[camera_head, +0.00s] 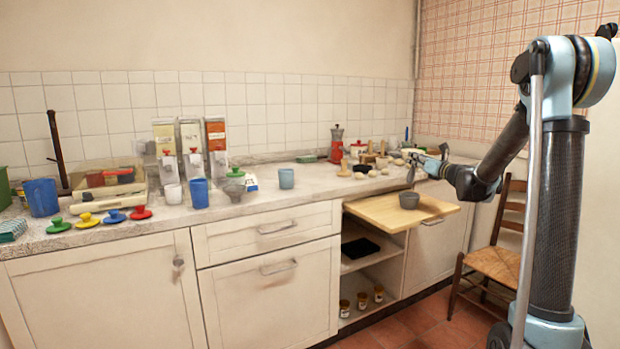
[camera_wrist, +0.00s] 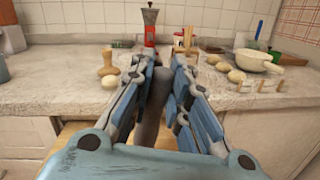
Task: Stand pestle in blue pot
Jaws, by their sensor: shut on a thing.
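My gripper (camera_head: 428,164) is over the pull-out board at the right end of the counter. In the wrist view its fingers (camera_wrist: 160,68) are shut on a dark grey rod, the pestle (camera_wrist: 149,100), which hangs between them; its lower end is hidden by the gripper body. Several blue vessels stand on the counter: a tall blue pot (camera_head: 199,193) in front of the dispensers, a blue jug (camera_head: 42,197) far left, and a pale blue cup (camera_head: 286,178) near the middle.
The wooden pull-out board (camera_head: 375,211) juts out from the counter. Dispensers (camera_head: 191,148), a white cup (camera_head: 173,193) and a green-grey object (camera_head: 235,187) crowd the tall blue pot. A chair (camera_head: 495,262) is at right.

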